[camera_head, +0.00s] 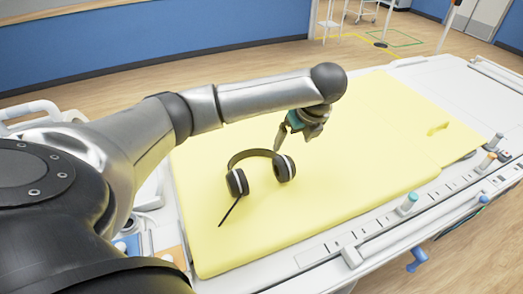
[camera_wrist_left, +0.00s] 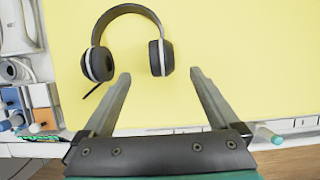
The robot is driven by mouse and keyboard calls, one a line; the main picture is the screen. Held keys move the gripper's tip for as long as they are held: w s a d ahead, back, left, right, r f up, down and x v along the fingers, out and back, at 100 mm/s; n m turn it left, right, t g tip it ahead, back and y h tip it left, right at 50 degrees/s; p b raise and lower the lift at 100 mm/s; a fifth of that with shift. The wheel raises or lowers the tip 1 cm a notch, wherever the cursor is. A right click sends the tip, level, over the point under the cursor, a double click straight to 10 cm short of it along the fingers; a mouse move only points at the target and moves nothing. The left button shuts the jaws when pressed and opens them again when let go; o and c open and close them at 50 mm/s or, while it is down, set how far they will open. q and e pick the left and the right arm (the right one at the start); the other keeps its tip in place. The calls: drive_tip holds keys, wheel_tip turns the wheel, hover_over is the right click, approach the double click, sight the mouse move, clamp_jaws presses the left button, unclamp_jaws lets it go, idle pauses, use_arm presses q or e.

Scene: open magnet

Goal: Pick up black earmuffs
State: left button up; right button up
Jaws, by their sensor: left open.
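The black earmuffs (camera_head: 255,158) look like a headset with a thin boom and white rings on the cups. They lie on a yellow pad (camera_head: 350,150) on the bed. They also show in the left wrist view (camera_wrist_left: 125,11), beyond the fingertips, with the right cup nearest to them. My left gripper (camera_head: 281,138) is above the pad, just right of and behind the earmuffs in the head view. My right gripper is not in view.
The white bed rail (camera_head: 330,250) with coloured pegs, including a teal-topped peg (camera_head: 407,203), runs along the pad's front side. Small blue and orange items (camera_wrist_left: 28,107) sit at the left of the pad. The pad around the earmuffs is clear.

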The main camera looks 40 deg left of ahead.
sight(281, 162)
use_arm(q)
drive_tip(key=b+x, duration=0.1)
drive_tip(key=x, duration=0.7)
drive_tip(key=shift+s+f, duration=0.1)
drive_tip(key=shift+b+x, duration=0.45)
drive_tip(key=shift+x, duration=2.75)
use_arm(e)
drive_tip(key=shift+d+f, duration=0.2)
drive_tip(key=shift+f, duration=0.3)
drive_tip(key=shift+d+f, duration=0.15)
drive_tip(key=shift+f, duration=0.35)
use_arm(q)
clamp_jaws()
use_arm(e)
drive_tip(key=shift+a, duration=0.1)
